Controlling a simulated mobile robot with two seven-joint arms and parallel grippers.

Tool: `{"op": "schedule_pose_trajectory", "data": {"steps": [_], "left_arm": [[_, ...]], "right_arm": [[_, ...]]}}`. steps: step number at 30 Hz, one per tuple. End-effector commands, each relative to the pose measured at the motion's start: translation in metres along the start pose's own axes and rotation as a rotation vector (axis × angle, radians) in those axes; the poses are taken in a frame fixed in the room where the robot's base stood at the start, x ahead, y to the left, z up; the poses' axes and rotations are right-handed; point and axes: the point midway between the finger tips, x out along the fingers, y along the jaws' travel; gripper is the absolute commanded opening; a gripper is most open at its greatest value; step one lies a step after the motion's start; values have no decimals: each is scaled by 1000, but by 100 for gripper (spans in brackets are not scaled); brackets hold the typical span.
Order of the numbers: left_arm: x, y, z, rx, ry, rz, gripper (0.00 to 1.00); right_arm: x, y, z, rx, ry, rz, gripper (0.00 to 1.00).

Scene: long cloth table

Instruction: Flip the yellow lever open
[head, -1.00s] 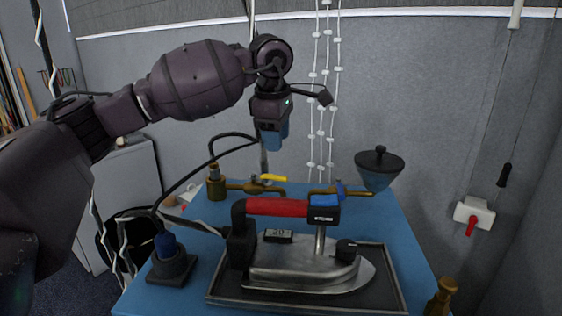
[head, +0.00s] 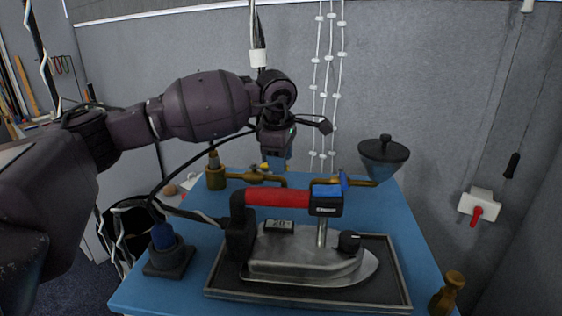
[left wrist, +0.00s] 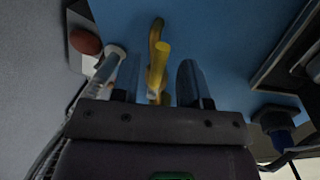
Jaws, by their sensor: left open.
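The yellow lever (head: 265,167) sits on the brass pipe (head: 236,176) at the back of the blue table, and my gripper partly hides it in the head view. In the left wrist view the yellow lever (left wrist: 160,62) points up toward the camera, between my two fingers. My left gripper (head: 277,164) is open, hanging fingers-down just right of the lever in the head view. In the left wrist view my left gripper (left wrist: 157,72) has one finger on each side of the lever, with gaps showing. Contact cannot be told. My right gripper is not in view.
A blue-handled valve (head: 344,181) and a dark funnel (head: 384,160) stand to the right at the back. An iron with a red handle (head: 277,198) rests on a tray (head: 222,287) in front. A blue-topped socket (head: 167,246) is at the left.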

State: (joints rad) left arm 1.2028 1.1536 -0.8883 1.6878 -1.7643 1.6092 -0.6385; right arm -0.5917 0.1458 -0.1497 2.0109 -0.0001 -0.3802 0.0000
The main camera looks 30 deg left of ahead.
Motion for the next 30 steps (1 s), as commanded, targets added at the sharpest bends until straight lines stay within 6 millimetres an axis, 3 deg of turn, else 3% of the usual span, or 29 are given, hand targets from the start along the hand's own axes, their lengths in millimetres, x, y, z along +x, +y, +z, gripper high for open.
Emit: {"op": "schedule_pose_trajectory", "data": {"steps": [12,21,30], "left_arm": [[9,0,0,-1,0,0,41],[8,0,0,-1,0,0,0],[8,2,0,-24,4,1,0]], "right_arm": [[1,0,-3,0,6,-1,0],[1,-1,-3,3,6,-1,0],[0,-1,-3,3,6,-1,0]]}}
